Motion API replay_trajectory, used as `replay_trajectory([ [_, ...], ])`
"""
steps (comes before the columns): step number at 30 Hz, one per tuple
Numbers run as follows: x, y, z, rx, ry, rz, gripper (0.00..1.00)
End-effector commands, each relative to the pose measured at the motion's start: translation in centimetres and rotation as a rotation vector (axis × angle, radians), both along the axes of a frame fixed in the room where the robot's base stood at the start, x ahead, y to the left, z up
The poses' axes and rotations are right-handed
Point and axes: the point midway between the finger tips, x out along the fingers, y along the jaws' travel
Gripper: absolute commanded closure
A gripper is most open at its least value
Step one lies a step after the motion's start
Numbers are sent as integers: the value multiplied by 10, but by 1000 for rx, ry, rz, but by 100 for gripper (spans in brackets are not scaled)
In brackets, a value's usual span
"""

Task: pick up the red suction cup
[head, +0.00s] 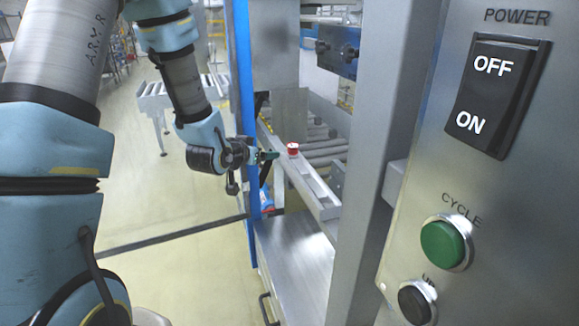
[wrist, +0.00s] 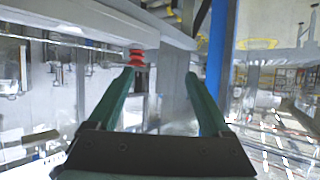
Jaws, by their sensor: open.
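The red suction cup (head: 293,148) is small, with a pale top, and sits on a narrow metal rail of the machine in the head view. In the wrist view the red suction cup (wrist: 136,58) shows just beyond the tip of the left finger, against the rail's edge. My gripper (head: 268,155) points right toward the cup, a short way to its left in the head view. In the wrist view my gripper (wrist: 160,72) has its two green fingers apart with nothing between them. Whether the left fingertip touches the cup cannot be told.
A blue upright post (head: 243,100) stands close beside my gripper. A grey post (head: 378,130) and a control panel (head: 500,200) with a power switch and buttons are at the right. Rollers (head: 325,150) lie behind the metal rail (head: 315,190). Open floor is at the left.

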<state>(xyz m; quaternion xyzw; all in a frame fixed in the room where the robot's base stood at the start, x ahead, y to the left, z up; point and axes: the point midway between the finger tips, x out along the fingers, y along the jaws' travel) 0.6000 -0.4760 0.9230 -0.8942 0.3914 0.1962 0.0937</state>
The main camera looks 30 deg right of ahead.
Motion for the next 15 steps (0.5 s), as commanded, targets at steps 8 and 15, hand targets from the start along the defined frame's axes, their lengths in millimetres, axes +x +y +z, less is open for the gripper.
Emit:
replay_trajectory([
  [8,-10,-48,-6,-117,-80,-83,17],
  [15,12,-75,-15,-116,-78,-82,17],
])
